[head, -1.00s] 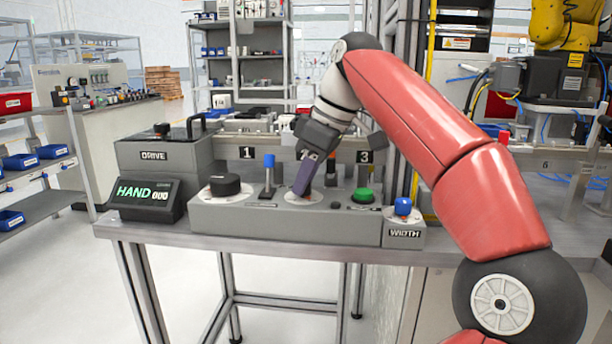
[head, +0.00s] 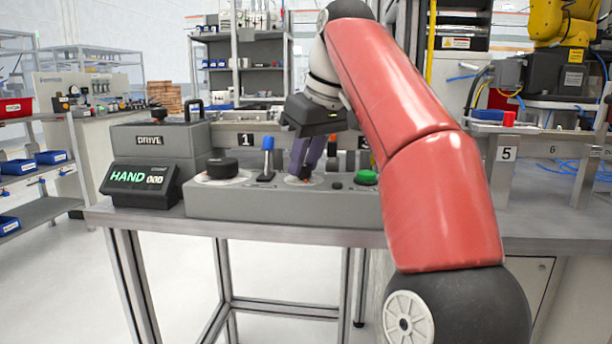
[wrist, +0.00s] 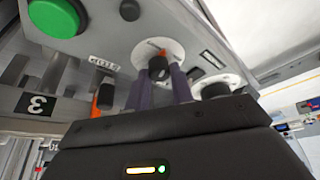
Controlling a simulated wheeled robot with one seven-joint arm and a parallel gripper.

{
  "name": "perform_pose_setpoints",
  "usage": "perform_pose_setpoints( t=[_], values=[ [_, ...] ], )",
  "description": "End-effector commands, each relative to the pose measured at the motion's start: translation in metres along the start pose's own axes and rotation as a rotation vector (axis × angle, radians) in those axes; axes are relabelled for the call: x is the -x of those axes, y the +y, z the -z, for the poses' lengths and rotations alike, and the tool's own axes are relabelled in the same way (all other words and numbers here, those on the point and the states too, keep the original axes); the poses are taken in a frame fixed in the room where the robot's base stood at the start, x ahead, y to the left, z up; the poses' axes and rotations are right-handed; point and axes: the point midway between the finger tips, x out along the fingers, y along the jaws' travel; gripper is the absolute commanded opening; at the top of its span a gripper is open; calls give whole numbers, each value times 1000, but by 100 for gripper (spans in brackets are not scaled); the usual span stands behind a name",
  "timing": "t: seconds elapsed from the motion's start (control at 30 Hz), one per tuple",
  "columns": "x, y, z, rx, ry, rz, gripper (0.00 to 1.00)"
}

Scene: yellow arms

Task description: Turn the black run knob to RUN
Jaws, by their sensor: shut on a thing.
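My gripper (head: 303,165) is at the grey control panel (head: 255,204), its purple fingers pointing down at a white dial plate (head: 290,181) in the middle. In the wrist view, the fingers of my gripper (wrist: 163,84) are shut on a small black knob (wrist: 158,67). An orange mark shows at the far side of this knob, on its white dial. The fingers hide part of the knob, and I cannot read its setting. The display (head: 140,184) on the left reads HAND 000.
A larger black knob (head: 222,167) and a blue-topped lever (head: 267,158) stand left of my gripper. A green button (head: 366,177) is to its right. An orange piece (wrist: 104,97) stands close to the fingers in the wrist view. The DRIVE box (head: 158,141) is behind the display.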

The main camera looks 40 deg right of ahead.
Motion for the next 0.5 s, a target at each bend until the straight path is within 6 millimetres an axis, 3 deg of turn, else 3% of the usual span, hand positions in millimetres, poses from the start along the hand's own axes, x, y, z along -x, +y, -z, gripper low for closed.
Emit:
perform_pose_setpoints(
  t=[0.5],
  values=[
    [2,-5,3,-446,1,-188,0]
  ],
)
